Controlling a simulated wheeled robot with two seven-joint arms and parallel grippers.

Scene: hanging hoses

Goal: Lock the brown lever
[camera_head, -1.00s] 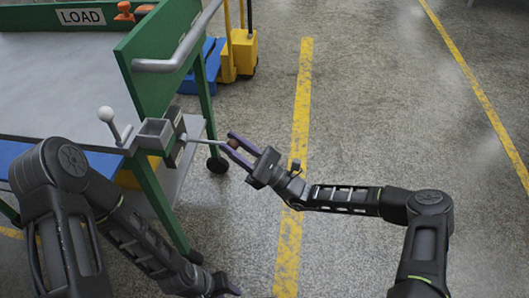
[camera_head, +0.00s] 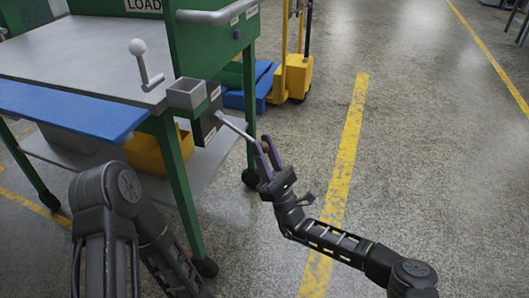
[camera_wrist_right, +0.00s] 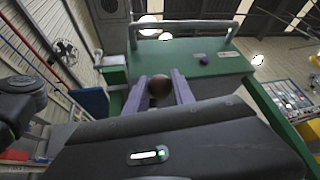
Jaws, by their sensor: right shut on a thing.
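The brown lever is a pale rod (camera_head: 236,127) ending in a brown ball knob (camera_head: 265,147). It sticks out from a dark labelled plate (camera_head: 207,122) on the cart's side and slopes down to the right in the head view. My right gripper (camera_head: 265,150) has its purple fingers shut on the knob. The wrist view shows the brown knob (camera_wrist_right: 159,85) between the two fingers. Part of my left arm shows at the lower left, but its gripper is out of view.
The green cart has a grey top (camera_head: 85,55) with a white-knobbed lever (camera_head: 137,47) and a small grey box (camera_head: 187,93). A blue board (camera_head: 70,108) lies along its near edge. A yellow pallet truck (camera_head: 292,75) stands behind. The floor to the right is clear.

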